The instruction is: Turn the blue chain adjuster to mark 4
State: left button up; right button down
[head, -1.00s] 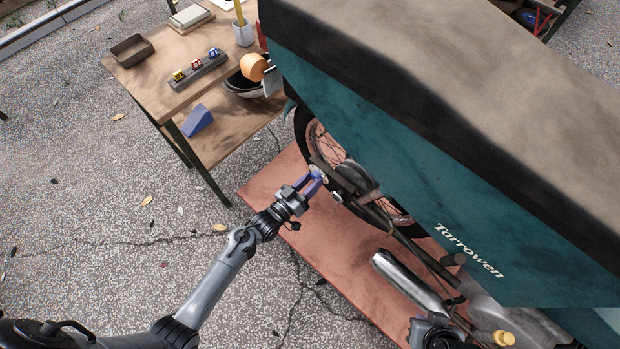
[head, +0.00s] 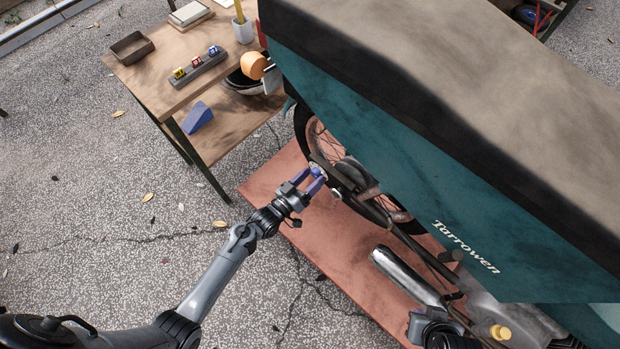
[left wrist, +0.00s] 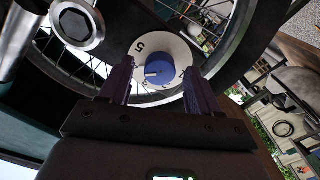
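The blue chain adjuster (left wrist: 159,71) is a round knob at the centre of a white numbered dial (left wrist: 172,48) by the wheel hub. In the left wrist view a 5 reads at the dial's upper left; other marks are partly hidden or too small to read. A pale line shows on the knob's left part. My left gripper (head: 310,182) is open, its purple fingers (left wrist: 160,85) on either side of the knob with visible gaps. I cannot tell how far the fingertips are from the dial face. My right gripper's fingers are out of view; only part of the arm shows at the bottom.
The wheel (head: 308,125) and a teal cover marked Tarrowen (head: 400,150) stand close right of the gripper. A large bolt (left wrist: 76,24) is beside the dial. A silver exhaust (head: 410,278) lies lower right. A wooden table (head: 150,85) stands upper left.

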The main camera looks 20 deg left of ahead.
pick_arm(q)
jog(key=shift+s+a, duration=0.2)
jog(key=shift+s, duration=0.25)
jog(key=p+v, duration=0.3)
jog(key=v, duration=0.7)
jog(key=shift+d, duration=0.1)
